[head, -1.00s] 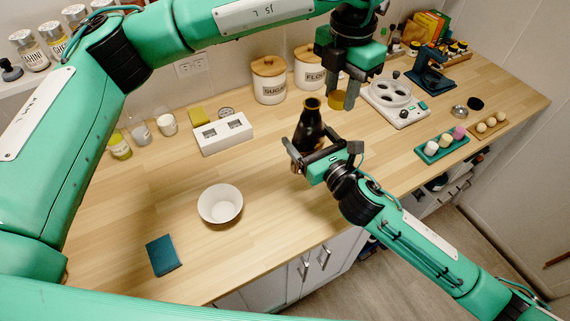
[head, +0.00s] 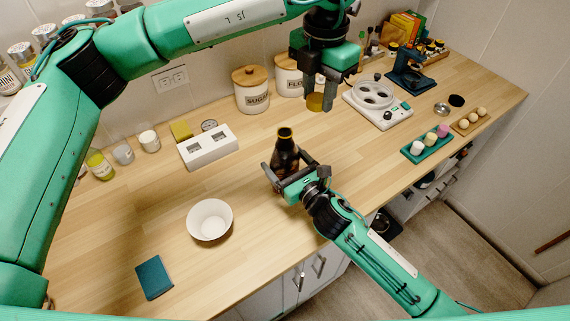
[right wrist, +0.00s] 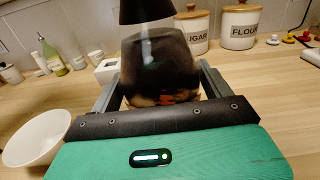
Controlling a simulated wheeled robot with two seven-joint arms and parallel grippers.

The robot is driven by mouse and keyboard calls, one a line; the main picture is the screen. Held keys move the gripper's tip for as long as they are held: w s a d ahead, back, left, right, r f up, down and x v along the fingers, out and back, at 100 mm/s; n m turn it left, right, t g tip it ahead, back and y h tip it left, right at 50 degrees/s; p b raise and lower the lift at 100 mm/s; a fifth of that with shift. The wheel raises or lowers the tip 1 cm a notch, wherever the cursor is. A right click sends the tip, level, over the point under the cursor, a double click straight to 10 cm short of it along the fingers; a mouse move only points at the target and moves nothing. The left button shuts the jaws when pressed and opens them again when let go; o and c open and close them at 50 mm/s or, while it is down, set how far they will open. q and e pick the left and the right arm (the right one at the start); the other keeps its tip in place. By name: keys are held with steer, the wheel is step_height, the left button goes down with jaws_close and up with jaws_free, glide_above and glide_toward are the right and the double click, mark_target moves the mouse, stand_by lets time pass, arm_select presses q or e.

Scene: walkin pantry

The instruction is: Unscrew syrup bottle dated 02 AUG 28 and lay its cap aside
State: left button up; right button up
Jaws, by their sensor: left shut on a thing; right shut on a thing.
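The dark brown syrup bottle (head: 286,149) is upright over the middle of the counter, its uncapped neck facing up. My right gripper (head: 284,177) is shut around the bottle's lower body. The bottle also fills the middle of the right wrist view (right wrist: 162,65), between the fingers. Its date cannot be read, and I cannot tell whether its base touches the counter. My left gripper (head: 322,93) is shut on the amber-yellow cap (head: 316,103), which is off the bottle, to the right of and above its mouth.
A white bowl (head: 210,221) and a blue booklet (head: 154,278) lie front left. A white slotted box (head: 208,148) and the sugar canister (head: 251,92) stand behind. A white appliance (head: 377,104) and teal tray (head: 427,145) are right. Bare wood lies between bowl and box.

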mark_target(318, 97)
arm_select(q)
steer(key=shift+r, duration=0.1)
arm_select(e)
steer(key=shift+f, duration=0.55)
steer(key=shift+f, duration=0.15)
arm_select(q)
steer(key=shift+s, duration=0.1)
arm_select(e)
steer(key=o, duration=2)
steer(key=shift+s+f, duration=0.1)
steer(key=shift+s+d, duration=0.15)
steer(key=shift+s, duration=0.1)
arm_select(q)
step_height(318, 97, down, 3)
steer(key=b, duration=0.3)
arm_select(e)
steer(key=v, duration=1.1)
steer(key=shift+s, duration=0.15)
